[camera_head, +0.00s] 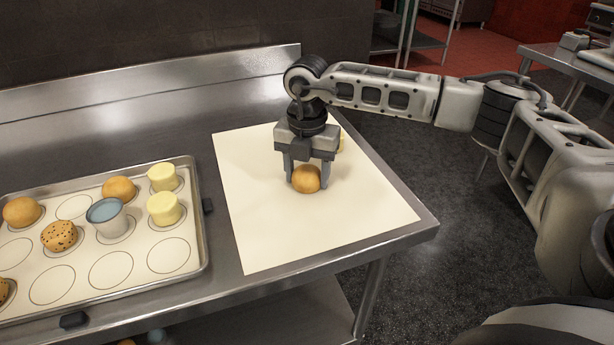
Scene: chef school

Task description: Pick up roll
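A round golden-brown roll (307,180) is at the white sheet (260,235) on the right end of the steel table. My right gripper (308,176) points straight down over it, with one finger at each side of the roll. The gap between the fingers is about as wide as the roll. I cannot tell whether the fingers press on it or whether it rests on the sheet. Other rolls lie on the tray at left: a plain one (119,188), another plain one (22,211) and a speckled one (59,236). My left gripper is not in view.
The metal tray (203,235) has marked circles, some empty, and holds two pale yellow cylinders (164,208) and a cup with a blue top (106,215). A pale yellow thing (341,141) is partly hidden behind my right gripper. The front of the sheet is clear.

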